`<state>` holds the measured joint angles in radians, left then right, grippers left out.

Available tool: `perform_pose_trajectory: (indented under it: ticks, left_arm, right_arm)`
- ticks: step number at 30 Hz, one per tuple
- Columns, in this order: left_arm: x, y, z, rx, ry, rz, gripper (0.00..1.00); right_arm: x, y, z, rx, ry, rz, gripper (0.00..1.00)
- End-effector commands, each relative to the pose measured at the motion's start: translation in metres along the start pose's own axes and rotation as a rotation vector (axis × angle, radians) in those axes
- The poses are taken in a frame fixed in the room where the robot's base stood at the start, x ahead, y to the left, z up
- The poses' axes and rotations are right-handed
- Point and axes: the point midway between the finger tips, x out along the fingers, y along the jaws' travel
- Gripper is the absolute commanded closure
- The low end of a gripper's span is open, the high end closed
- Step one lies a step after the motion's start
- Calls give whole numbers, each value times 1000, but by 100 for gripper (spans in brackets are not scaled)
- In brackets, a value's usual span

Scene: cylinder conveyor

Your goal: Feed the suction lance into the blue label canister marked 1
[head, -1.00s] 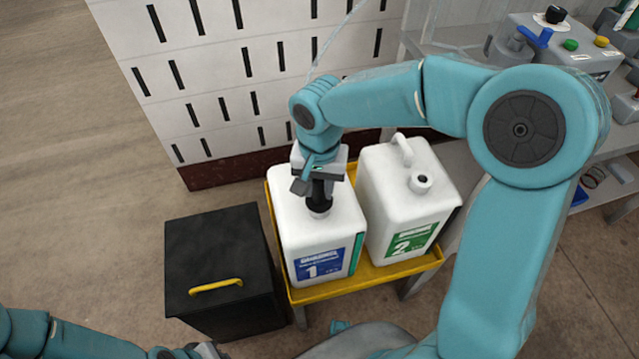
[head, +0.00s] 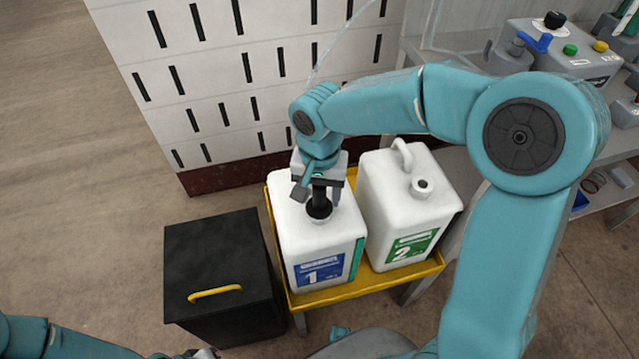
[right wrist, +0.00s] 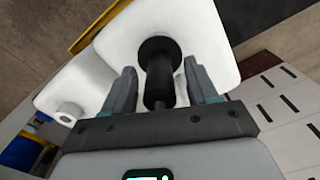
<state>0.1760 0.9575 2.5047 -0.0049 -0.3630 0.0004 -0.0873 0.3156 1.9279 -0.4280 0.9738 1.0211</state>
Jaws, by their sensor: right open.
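The white canister marked 1 (head: 312,235) has a blue label (head: 320,271) and stands upright in a yellow tray (head: 350,292). The black head of the suction lance (head: 319,208) sits upright at its neck; any part below is hidden inside the canister. My right gripper (head: 318,194) is above the neck, pointing down, with its fingers open on either side of the lance. The right wrist view shows the lance (right wrist: 160,65) between the two fingers, with a gap on each side. My left gripper (head: 200,353) barely shows at the bottom edge; its jaws cannot be made out.
A white canister marked 2 (head: 405,205) with a green label stands close on the right in the same tray. A black box (head: 222,265) with a yellow handle is at the left. A slotted white wall (head: 240,85) rises behind. A shelf with a control box (head: 560,48) is at the right.

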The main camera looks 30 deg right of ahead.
Motion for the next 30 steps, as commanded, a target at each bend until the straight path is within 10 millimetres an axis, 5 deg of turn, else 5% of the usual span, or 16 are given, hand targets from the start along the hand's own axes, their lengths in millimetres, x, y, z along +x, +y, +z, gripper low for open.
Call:
perform_pose_trajectory:
  ticks: [5,18,24,30]
  left_arm:
    - [-6,2,0,0,0,0,100]
    - [-30,11,1,0,0,0,100]
    - [-34,12,1,0,0,0,100]
    - [-34,12,1,0,0,0,100]
  right_arm:
    - [-23,-1,-1,0,4,-3,42]
    - [-134,-1,0,-1,3,-4,42]
    - [-159,0,0,-1,2,-2,42]
    - [-164,0,0,0,1,-1,42]
